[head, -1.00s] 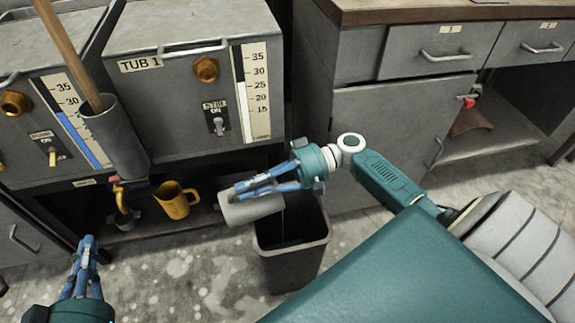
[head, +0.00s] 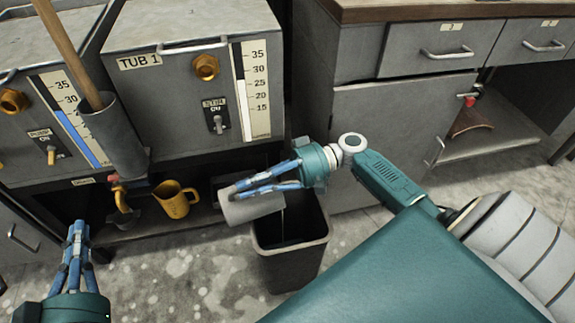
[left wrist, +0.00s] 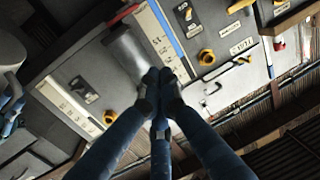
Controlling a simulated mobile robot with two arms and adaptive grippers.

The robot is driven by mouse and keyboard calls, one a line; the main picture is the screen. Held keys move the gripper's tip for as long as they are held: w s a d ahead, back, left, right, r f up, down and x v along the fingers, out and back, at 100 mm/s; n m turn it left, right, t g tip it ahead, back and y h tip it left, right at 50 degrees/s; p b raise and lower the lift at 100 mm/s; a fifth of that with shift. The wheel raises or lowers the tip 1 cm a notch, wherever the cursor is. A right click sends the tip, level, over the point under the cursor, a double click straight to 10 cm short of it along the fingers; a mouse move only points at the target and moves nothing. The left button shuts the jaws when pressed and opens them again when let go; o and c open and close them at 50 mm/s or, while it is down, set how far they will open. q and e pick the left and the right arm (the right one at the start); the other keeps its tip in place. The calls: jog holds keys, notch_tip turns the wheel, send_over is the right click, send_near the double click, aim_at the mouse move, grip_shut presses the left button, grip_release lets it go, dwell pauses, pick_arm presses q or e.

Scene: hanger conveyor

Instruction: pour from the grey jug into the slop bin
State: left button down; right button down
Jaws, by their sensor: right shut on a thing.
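The grey jug (head: 254,208) is held tilted, nearly on its side, above the near-left part of the slop bin (head: 290,267). My right gripper (head: 240,192) is shut on the jug. A thin pale line shows at the jug's right end above the bin's dark opening; I cannot tell whether it is liquid. The jug's contents are hidden. My left gripper (head: 78,228) is at the lower left, apart from the jug, with its fingers together and nothing visible between them. In the left wrist view its fingertips (left wrist: 160,78) meet in front of the tub fronts.
Tub 1 (head: 160,100) stands behind the jug, with a gauge and switch. A grey cylinder with a wooden handle (head: 70,45) is at the left. A yellow jug (head: 176,199) sits on the low shelf. Drawers and a cabinet (head: 385,140) stand right of the bin. Speckled floor lies in front.

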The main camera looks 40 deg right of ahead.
jog(key=shift+s+d+b, duration=0.1)
jog(key=shift+d+b, duration=0.1)
jog(key=shift+b, duration=0.2)
jog(key=shift+s+d+y+b, duration=0.1)
jog(key=shift+d+y+b, duration=0.1)
jog(key=shift+y+b, duration=0.25)
pick_arm(q)
notch_tip(320, 180, up, 10)
jog(key=s+t+h, duration=0.1)
jog(key=t, duration=0.3)
jog(key=shift+s+d+t+h, duration=0.2)
jog(key=shift+d+t+h, duration=0.2)
jog(key=shift+d, duration=0.05)
pick_arm(e)
jog(key=shift+d, duration=0.1)
dwell(1.2)
dwell(0.7)
